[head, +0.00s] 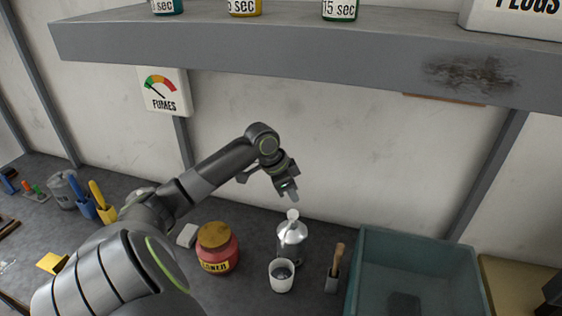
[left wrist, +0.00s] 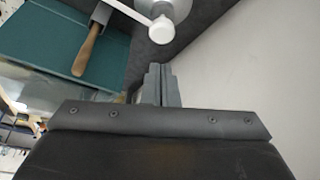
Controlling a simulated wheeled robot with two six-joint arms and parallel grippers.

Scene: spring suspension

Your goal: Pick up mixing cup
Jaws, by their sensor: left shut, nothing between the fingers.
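A small white cup (head: 281,284), which looks like the mixing cup, stands upright on the dark bench with something grey inside. Just behind it is a silver bottle (head: 291,236) with a white knob on top; the bottle also shows at the top of the left wrist view (left wrist: 176,8). My left gripper (head: 294,197) is above the bottle's knob, higher than the cup and apart from it. Its fingers (left wrist: 161,84) are together and hold nothing. I cannot make out the cup clearly in the left wrist view. My right gripper is not in view.
A red jar (head: 217,254) stands left of the cup. A wooden-handled tool in a small holder (head: 333,281) and a teal tub (head: 415,246) are on the right. A grey shelf (head: 300,58) with bottles overhangs the bench against the wall.

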